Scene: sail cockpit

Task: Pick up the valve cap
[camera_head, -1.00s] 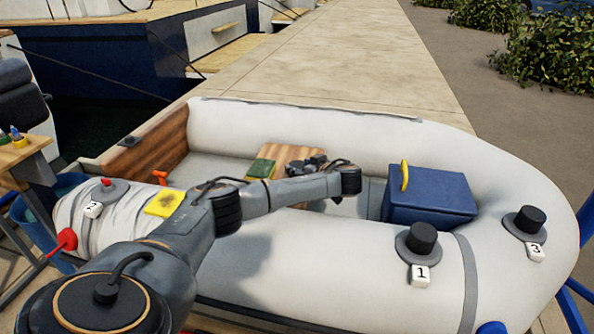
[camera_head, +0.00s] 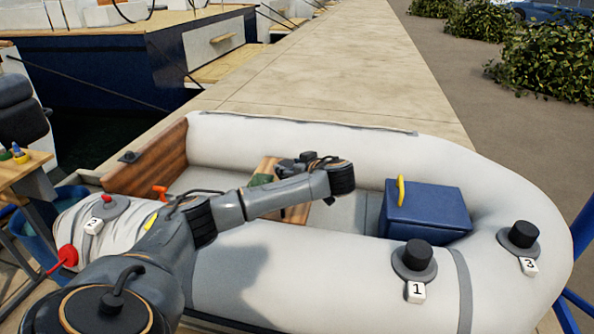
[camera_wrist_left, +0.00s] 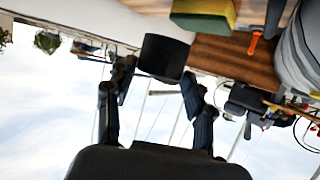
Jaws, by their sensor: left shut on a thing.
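A black cylindrical valve cap (camera_wrist_left: 165,57) sits between the fingertips of my left gripper (camera_wrist_left: 158,82) in the left wrist view. The gripper is shut on it, with a finger on either side. In the head view my left gripper (camera_head: 296,164) is over the dinghy's inside, near the wooden seat board (camera_head: 294,213), partly hidden by its own arm. I cannot clearly make out the cap there. Valve 2 (camera_head: 107,205) at the left has a red top. Valves 1 (camera_head: 417,255) and 3 (camera_head: 523,236) carry black caps. My right gripper is not in view.
The grey inflatable dinghy (camera_head: 300,270) fills the middle. A blue box (camera_head: 428,212) with a yellow handle stands inside it. A green and yellow sponge (camera_wrist_left: 205,14) lies on the board. A wooden table (camera_head: 20,168) is at the left; the dock beyond is clear.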

